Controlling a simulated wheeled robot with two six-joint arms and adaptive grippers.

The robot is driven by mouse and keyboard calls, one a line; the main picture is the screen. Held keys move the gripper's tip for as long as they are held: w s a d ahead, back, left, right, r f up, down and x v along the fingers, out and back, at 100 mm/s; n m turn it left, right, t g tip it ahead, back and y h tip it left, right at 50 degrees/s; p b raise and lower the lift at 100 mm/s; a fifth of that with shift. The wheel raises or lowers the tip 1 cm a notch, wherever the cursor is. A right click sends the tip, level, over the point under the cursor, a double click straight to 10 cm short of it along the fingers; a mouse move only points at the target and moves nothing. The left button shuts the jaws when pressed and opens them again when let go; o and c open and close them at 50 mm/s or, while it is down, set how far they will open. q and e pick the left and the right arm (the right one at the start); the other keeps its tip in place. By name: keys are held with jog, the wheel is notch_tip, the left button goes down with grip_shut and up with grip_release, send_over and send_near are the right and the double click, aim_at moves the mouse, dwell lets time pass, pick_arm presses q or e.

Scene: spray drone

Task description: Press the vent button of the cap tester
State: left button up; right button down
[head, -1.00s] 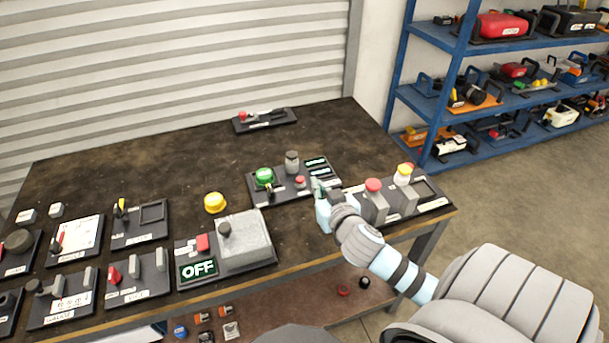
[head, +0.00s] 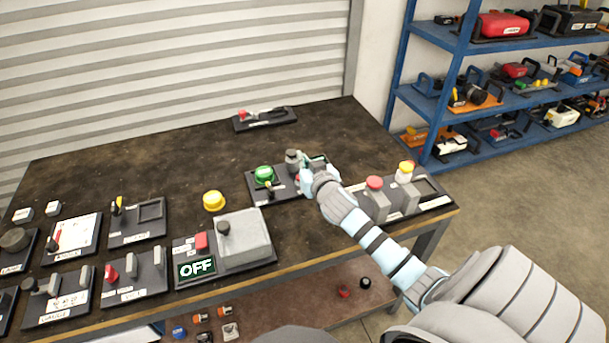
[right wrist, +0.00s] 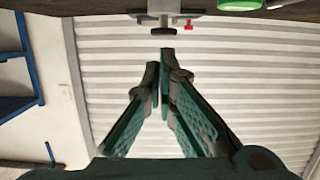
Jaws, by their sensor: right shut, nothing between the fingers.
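The cap tester (head: 257,190) is a dark panel near the middle of the table. It carries a green dome (head: 264,174) at its left and a grey cylinder (head: 292,157) at its back. My right gripper (head: 304,172) is over the tester's right part, just right of the cylinder, and hides most of the red button and the displays there. Whether it touches the button cannot be told. In the right wrist view, my right gripper's fingertips (right wrist: 161,62) are together and empty. A green part (right wrist: 240,4) shows at the top edge. My left gripper is not in view.
Right of the tester stands a panel (head: 436,196) with red and yellow-white tops. A box with an OFF display (head: 197,268) and a yellow dome (head: 214,201) are on the left. A small panel (head: 264,124) lies behind; bare tabletop lies between.

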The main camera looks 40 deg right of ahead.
notch_tip(320, 180, down, 4)
jog(key=shift+s+a+b, duration=0.1)
jog(key=shift+s+b, duration=0.05)
jog(key=shift+b, duration=0.35)
notch_tip(320, 180, down, 2)
jog(key=shift+f+b, duration=0.15)
jog(key=shift+b, duration=0.9)
jog(key=shift+s, duration=0.15)
jog(key=shift+r+p, duration=0.3)
jog(key=shift+p, duration=0.25)
notch_tip(320, 180, up, 5)
jog(key=p, duration=0.4)
jog(key=shift+p, duration=0.35)
jog(key=v, duration=0.9)
jog(key=shift+s+a+f, duration=0.2)
jog(key=shift+s+f, duration=0.05)
jog(key=shift+s, duration=0.1)
